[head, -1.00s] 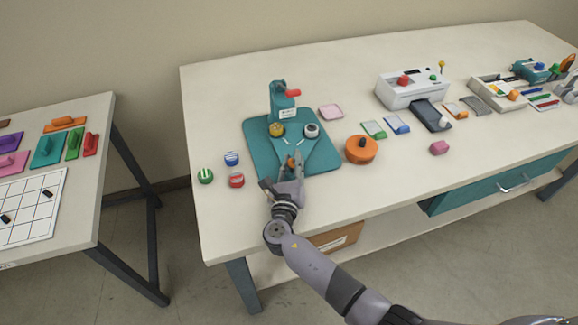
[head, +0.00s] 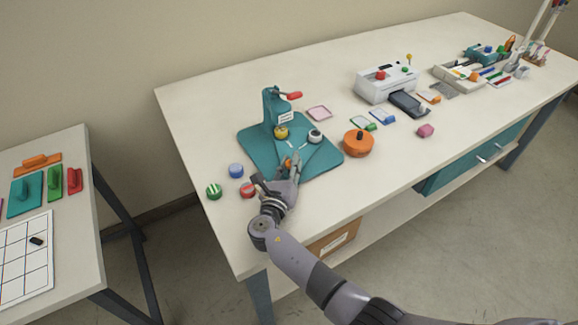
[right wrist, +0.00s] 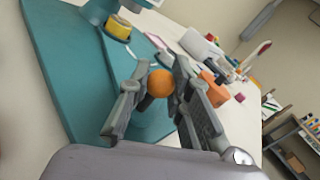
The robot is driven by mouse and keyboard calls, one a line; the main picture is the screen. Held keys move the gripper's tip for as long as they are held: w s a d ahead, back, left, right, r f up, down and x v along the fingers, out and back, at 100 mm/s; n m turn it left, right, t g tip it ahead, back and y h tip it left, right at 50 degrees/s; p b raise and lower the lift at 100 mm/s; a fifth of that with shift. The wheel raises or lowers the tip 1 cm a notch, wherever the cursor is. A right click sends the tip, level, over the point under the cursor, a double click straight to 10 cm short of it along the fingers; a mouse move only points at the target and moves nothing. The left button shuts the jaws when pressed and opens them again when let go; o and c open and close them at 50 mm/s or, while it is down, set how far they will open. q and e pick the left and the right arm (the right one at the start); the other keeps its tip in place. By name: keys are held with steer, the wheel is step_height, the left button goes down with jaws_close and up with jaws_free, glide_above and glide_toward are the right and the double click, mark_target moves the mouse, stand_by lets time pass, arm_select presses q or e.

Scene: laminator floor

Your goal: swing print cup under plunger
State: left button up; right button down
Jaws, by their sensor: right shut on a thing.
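A teal press (head: 272,105) with a red handle (head: 292,95) stands on a teal base plate (head: 258,150). A yellow-topped cup (head: 281,132) sits close under the press head. A white cup with a dark top (head: 315,136) sits to its right on the swing plate. The yellow cup also shows in the right wrist view (right wrist: 118,27). My right gripper (head: 289,168) is at the front of the swing plate, shut on a round orange knob (right wrist: 161,83). The knob shows between its fingers, partly covered in the head view. My left gripper is not in view.
Red (head: 248,190), blue (head: 236,170) and green (head: 214,191) round pieces lie left of the base, the red one close to my right gripper. An orange round container (head: 358,144) stands to the right. A white laminator (head: 386,83) is farther back.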

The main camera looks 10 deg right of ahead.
steer(key=shift+a+r, duration=0.1)
stand_by(0.3)
steer(key=c, duration=1.5)
jaws_free()
steer(key=shift+w, duration=0.1)
steer(key=shift+o, duration=0.3)
steer(key=v, duration=1.2)
steer(key=shift+a, duration=0.1)
